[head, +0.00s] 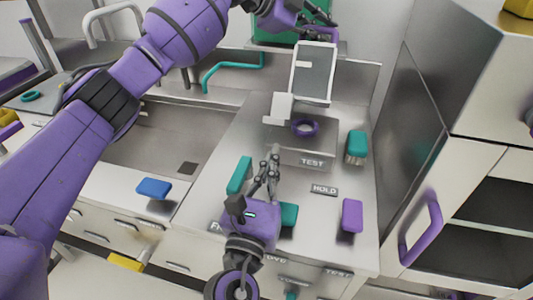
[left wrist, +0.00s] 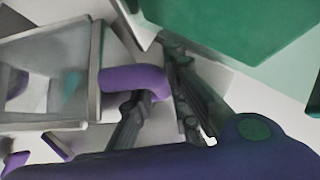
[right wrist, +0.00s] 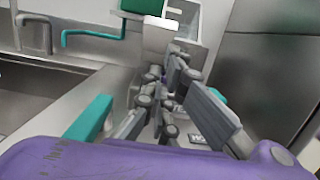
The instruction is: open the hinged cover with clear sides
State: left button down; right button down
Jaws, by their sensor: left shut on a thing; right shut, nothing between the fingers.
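The hinged cover (head: 315,72), a pale frame with see-through panes, stands raised and tilted at the back of the TEST station (head: 318,158). Its purple handle (head: 327,36) is at the upper end. My left gripper (head: 318,18) is at that handle. In the left wrist view the fingers (left wrist: 165,95) are shut on the handle (left wrist: 135,80), beside the cover's clear side (left wrist: 50,78). A purple ring (head: 304,127) lies at the station below the cover. My right gripper (head: 270,160) is shut and empty above the counter, in front of the station.
A green box (head: 262,35) stands behind the cover; it looms close in the left wrist view (left wrist: 230,25). Teal (head: 357,147), purple (head: 352,215) and blue (head: 154,188) items lie on the worktop. A sink (head: 170,140) with a teal tap (head: 232,66) is left; a steel cabinet (head: 480,130) is right.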

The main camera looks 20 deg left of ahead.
pick_arm(q)
jog(key=shift+f, duration=0.1)
pick_arm(e)
jog(key=shift+w+r, duration=0.15)
jog(key=shift+w, duration=0.9)
jog(key=shift+w+r, duration=0.15)
jog(key=shift+w, duration=0.85)
pick_arm(q)
jog(key=shift+w+d+f, duration=0.1)
pick_arm(e)
jog(key=shift+w+d+r, duration=0.1)
jog(key=shift+w+r, duration=0.2)
jog(key=shift+r, duration=0.6)
pick_arm(q)
jog(key=c, duration=2)
grip_release()
pick_arm(e)
jog(key=shift+s+a, duration=0.1)
jog(key=shift+a, duration=0.1)
pick_arm(q)
jog(key=shift+a, duration=0.2)
